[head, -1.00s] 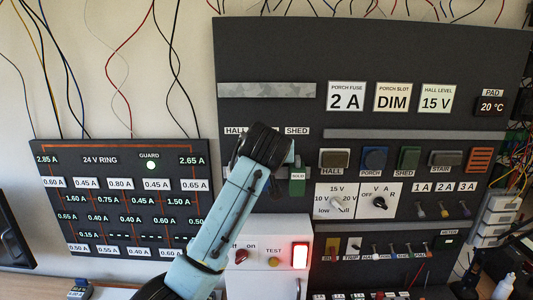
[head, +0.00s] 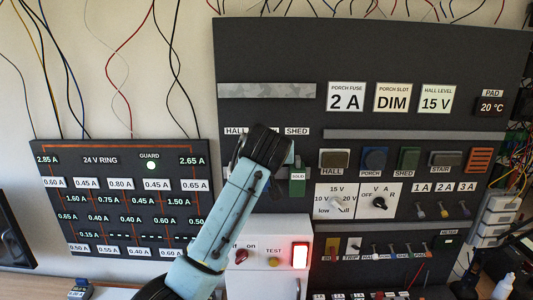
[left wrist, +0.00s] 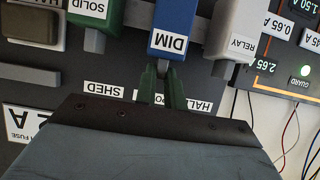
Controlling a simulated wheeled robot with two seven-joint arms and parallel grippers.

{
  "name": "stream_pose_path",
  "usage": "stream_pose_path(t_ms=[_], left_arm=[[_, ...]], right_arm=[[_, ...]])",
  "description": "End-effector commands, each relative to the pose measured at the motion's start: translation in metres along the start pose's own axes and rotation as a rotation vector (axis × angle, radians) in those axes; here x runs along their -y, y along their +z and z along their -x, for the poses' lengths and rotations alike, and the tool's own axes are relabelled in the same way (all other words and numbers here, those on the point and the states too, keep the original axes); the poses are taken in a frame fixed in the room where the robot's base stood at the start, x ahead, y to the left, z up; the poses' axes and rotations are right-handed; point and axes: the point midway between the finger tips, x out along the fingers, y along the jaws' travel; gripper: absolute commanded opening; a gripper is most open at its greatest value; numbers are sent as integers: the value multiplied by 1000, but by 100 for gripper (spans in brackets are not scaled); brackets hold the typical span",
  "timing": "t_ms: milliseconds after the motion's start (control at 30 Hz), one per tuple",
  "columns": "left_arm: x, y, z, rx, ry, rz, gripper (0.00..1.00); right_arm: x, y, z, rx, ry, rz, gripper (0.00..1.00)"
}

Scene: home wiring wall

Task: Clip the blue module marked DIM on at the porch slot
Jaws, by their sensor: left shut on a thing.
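The blue module marked DIM (left wrist: 172,28) shows upside down in the left wrist view. It stands in line between the green SOLID module (left wrist: 90,10) and the white RELAY module (left wrist: 237,38). My left gripper (left wrist: 163,72) is shut on the lower end of the DIM module, with its two green fingers over the partly covered porch label. Whether the module is fully seated on its rail cannot be told. In the head view my left arm hides the module, and the SOLID module (head: 298,185) shows just right of it. A PORCH SLOT sign (head: 393,97) reads DIM. My right gripper is out of view.
A row of switches and modules, including a blue one over PORCH (head: 374,158), lies right of my arm. A white box (head: 272,255) with a lit red switch sits below. The 24 V ring display (head: 120,198) is at left.

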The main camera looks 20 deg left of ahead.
Motion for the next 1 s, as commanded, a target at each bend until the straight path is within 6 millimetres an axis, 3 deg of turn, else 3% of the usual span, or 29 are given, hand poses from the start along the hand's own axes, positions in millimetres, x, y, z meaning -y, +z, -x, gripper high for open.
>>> stream_pose_path(t_ms=[933, 967, 1000], left_arm=[[0, 11, -5, -1, 1, 1, 0], [0, 11, -5, -1, 1, 1, 13], [0, 11, -5, -1, 1, 1, 18]], right_arm=[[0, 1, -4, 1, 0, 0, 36], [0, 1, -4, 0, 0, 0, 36], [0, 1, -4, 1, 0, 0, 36]])
